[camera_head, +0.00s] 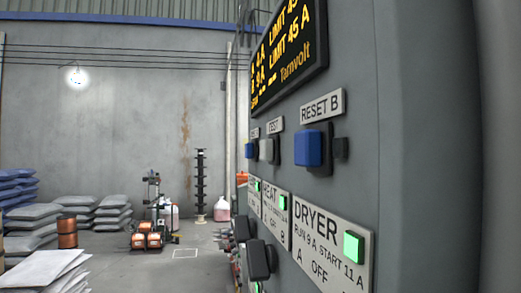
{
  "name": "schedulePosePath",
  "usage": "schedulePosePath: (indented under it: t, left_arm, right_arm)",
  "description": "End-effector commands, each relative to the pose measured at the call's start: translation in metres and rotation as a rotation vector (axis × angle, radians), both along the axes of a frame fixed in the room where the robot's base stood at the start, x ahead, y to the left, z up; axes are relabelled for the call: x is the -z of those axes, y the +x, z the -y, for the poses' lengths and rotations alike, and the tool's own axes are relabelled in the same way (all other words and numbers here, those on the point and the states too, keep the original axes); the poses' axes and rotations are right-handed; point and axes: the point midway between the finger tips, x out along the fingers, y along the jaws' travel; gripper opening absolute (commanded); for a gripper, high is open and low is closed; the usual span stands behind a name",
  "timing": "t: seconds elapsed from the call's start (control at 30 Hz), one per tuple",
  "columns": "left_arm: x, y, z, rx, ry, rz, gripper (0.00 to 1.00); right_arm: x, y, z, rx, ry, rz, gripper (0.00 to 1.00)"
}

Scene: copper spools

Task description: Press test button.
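The test button (266,150) is a pale grey block on the grey panel, under a small plate (275,124) reading TEST. I see it at a steep angle from the side. A larger blue button (308,148) sits nearer to me, under a plate (322,106) reading RESET B. Another blue button (249,150) shows just beyond the test button, its label mostly hidden by the angle. Neither of my grippers shows in the head view.
A dark display (290,55) with yellow text is above the buttons. Below are plates including DRYER (330,245) with green lights, and dark protruding switches (259,259). Stacked sacks (32,222), copper spools (67,232) and white sheets (45,270) are at left. Floor lies open left of the panel.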

Motion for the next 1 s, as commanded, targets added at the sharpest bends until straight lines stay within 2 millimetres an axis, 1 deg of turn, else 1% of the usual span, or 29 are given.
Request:
schedulePosePath:
  t: [0.03, 0.13, 0.17, 1.0]
  left_arm:
    - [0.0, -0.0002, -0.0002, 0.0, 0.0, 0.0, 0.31]
    - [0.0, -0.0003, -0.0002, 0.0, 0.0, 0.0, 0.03]
    - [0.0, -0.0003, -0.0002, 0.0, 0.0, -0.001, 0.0]
    - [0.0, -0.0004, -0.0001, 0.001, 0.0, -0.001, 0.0]
  right_arm:
    - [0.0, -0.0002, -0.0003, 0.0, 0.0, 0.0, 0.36]
    - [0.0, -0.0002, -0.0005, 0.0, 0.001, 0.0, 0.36]
    - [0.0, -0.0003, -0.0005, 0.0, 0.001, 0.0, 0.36]
    - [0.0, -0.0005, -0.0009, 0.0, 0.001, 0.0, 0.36]
